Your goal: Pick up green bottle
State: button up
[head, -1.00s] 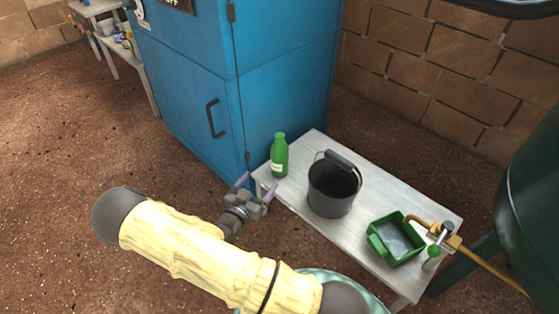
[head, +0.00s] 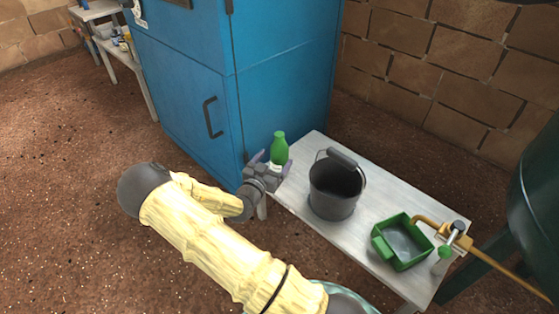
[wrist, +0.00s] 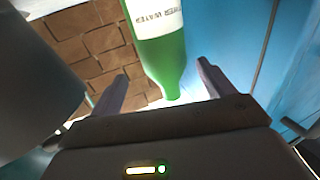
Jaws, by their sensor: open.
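The green bottle (head: 279,149) stands upright at the left end of the pale table (head: 304,150). Its lower part is hidden behind my gripper in the head view. My gripper (head: 269,164) is open at the table's left end, with its fingers toward the bottle. In the wrist view the bottle (wrist: 158,50), with a white label, shows ahead of and between the open fingers of my gripper (wrist: 160,85). I cannot tell whether a finger touches it.
A dark bucket (head: 334,196) stands right of the bottle, and a green basin (head: 385,251) is farther right by a brass tap (head: 455,235). A blue cabinet (head: 185,75) rises just behind and left of the table.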

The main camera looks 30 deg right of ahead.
aim_at(275, 157)
jog(key=shift+w+d+f+b, duration=0.3)
jog(key=shift+w+b, duration=0.1)
jog(key=shift+b, duration=0.2)
jog(key=b+x, duration=0.2)
jog(key=x, duration=0.2)
jog(key=shift+w+a+b, duration=0.15)
jog(key=shift+a+b, duration=0.05)
jog(key=shift+b, duration=0.2)
jog(key=shift+w+d+r, duration=0.1)
jog(key=shift+r, duration=0.1)
jog(key=c, duration=1)
